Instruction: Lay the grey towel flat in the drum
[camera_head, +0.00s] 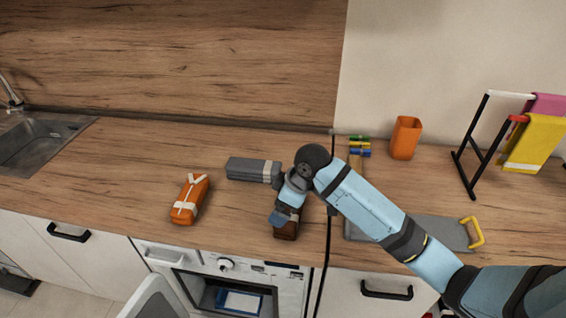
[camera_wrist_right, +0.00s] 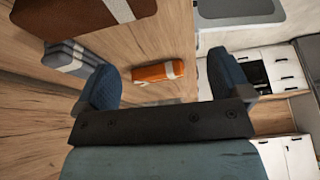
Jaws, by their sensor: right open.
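The grey towel (camera_head: 250,168) lies rolled up with a pale band on the wooden counter, left of my right wrist. It also shows at the left of the right wrist view (camera_wrist_right: 72,57). My right gripper (camera_head: 286,216) is open and empty, with both blue fingers spread in the wrist view (camera_wrist_right: 163,62). In the head view it is over a brown rolled towel (camera_head: 287,231), partly hiding it. The machine with the drum (camera_head: 193,285) is under the counter's front edge, its door (camera_head: 150,300) open. A blue and white item (camera_head: 240,300) shows inside the opening. My left gripper is out of view.
An orange rolled towel (camera_head: 190,199) lies left of the gripper. A grey board with a yellow handle (camera_head: 436,231), an orange cup (camera_head: 405,137) and a rack with pink and yellow towels (camera_head: 535,143) stand to the right. A sink (camera_head: 40,143) is far left.

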